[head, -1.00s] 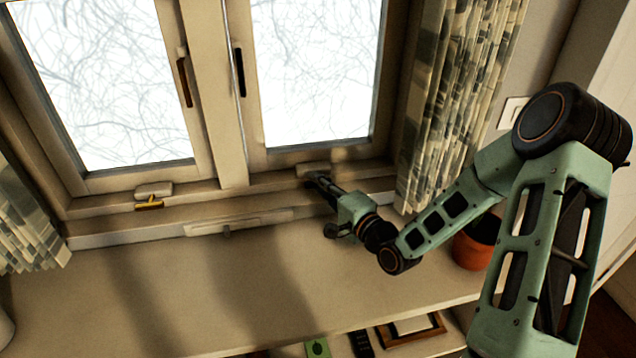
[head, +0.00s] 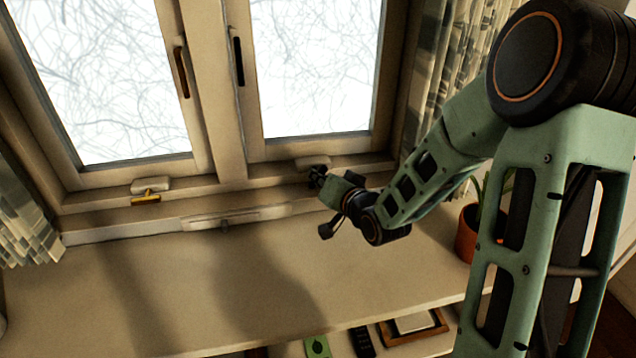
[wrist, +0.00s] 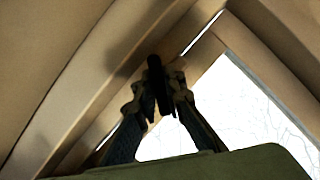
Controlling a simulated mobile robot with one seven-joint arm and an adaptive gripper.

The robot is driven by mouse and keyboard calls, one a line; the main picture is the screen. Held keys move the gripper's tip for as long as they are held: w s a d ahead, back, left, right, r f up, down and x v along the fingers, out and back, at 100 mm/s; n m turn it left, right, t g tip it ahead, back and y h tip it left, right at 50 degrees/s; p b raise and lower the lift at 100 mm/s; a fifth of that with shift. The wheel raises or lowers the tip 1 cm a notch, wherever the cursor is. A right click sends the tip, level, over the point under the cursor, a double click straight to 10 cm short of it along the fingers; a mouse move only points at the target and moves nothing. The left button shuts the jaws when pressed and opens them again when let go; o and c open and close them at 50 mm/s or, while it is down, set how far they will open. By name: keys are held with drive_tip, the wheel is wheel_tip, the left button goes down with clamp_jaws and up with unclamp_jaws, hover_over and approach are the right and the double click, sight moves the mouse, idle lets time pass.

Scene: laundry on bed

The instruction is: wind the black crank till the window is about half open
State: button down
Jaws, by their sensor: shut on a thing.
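The window has two panes; the right sash (head: 312,143) stands above a small pale crank housing (head: 313,163) on the sill. My gripper (head: 316,178) is at this housing, low on the right side of the window. In the wrist view my gripper (wrist: 162,92) is shut on the black crank (wrist: 154,66), a dark upright piece between the fingertips. In the head view the crank is mostly hidden by the fingers. A bright strip shows beside the frame edge in the wrist view; I cannot tell exactly how far the sash is open.
A brass-coloured crank (head: 146,199) sits under the left sash. An orange pot (head: 466,238) with a plant stands right of my wrist. Patterned curtains (head: 428,110) hang at both sides. A black remote (head: 362,342) and a tray lie below.

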drive_tip(key=n+h+b, duration=0.1)
drive_tip(key=n+b, duration=0.1)
drive_tip(key=b, duration=0.1)
drive_tip(key=n+h+b, duration=0.1)
drive_tip(key=b, duration=0.3)
drive_tip(key=shift+a+f+n+h, duration=0.1)
drive_tip(key=shift+f+n+h, duration=0.2)
drive_tip(key=shift+n+h, duration=0.1)
drive_tip(key=shift+s+r+n+h+b, duration=0.1)
drive_tip(key=shift+n+h+b, duration=0.3)
drive_tip(key=shift+n+b, duration=0.45)
drive_tip(key=shift+r+n+h, duration=0.15)
drive_tip(key=shift+n+h, duration=0.2)
drive_tip(key=shift+h, duration=0.05)
drive_tip(key=n+t+h+p, duration=0.1)
drive_tip(key=n+p, duration=0.1)
drive_tip(key=shift+r+n+h+p, duration=0.1)
drive_tip(key=shift+n+h+p, duration=0.2)
drive_tip(key=shift+n+h, duration=0.1)
drive_tip(key=n+t+h+p, duration=0.1)
drive_tip(key=n, duration=0.1)
drive_tip(key=shift+n+p, duration=0.3)
drive_tip(key=n+t+h, duration=0.1)
drive_tip(key=n, duration=0.2)
drive_tip(key=shift+n+h+p, duration=0.3)
drive_tip(key=shift+p, duration=0.05)
drive_tip(key=shift+n+t+h, duration=0.3)
drive_tip(key=shift+n+t, duration=0.5)
drive_tip(key=shift+n, duration=0.6)
